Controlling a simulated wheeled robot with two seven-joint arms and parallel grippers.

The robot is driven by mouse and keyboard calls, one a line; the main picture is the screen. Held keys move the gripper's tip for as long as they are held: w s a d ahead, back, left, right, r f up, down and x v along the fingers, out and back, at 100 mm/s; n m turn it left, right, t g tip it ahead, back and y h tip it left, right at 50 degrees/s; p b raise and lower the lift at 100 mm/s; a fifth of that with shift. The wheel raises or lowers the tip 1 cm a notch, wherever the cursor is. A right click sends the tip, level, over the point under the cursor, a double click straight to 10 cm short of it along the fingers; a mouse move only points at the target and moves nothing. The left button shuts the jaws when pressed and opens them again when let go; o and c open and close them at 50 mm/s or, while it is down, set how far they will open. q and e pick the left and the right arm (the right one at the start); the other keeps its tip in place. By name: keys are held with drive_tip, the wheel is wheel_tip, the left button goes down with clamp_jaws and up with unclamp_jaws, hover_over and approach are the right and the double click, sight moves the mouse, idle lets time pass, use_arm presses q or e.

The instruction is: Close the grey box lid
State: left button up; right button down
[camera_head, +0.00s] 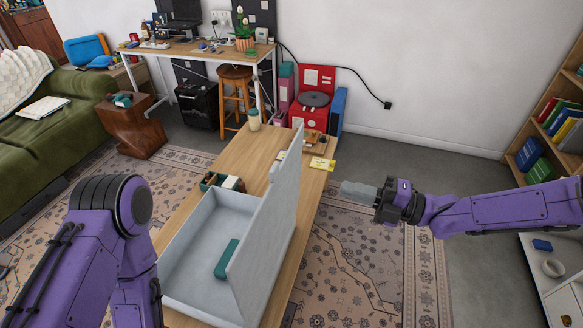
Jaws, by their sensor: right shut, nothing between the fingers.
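The grey box (186,240) sits on the wooden table with its top open. Its lid (268,232) stands up steeply along the box's right side. A teal object (227,258) lies inside on the box floor, partly behind the lid. My right gripper (350,189) is shut and empty, pointing left, to the right of the lid and apart from it in the picture. My left arm comes in from the lower left beside the box, and its gripper is out of sight.
The wooden table (252,150) holds a small container with dark and white items (222,181) behind the box, a cup (253,120) and yellow cards (322,164) farther back. A bookshelf (555,110) stands at right.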

drive_tip(key=r+n+g, duration=0.1)
drive_tip(key=n, duration=0.1)
drive_tip(key=p, duration=0.4)
approach(277, 170)
drive_tip(key=x, duration=0.6)
drive_tip(key=shift+a+f, duration=0.1)
drive_tip(key=shift+w+a, duration=0.15)
drive_tip(key=shift+a, duration=0.15)
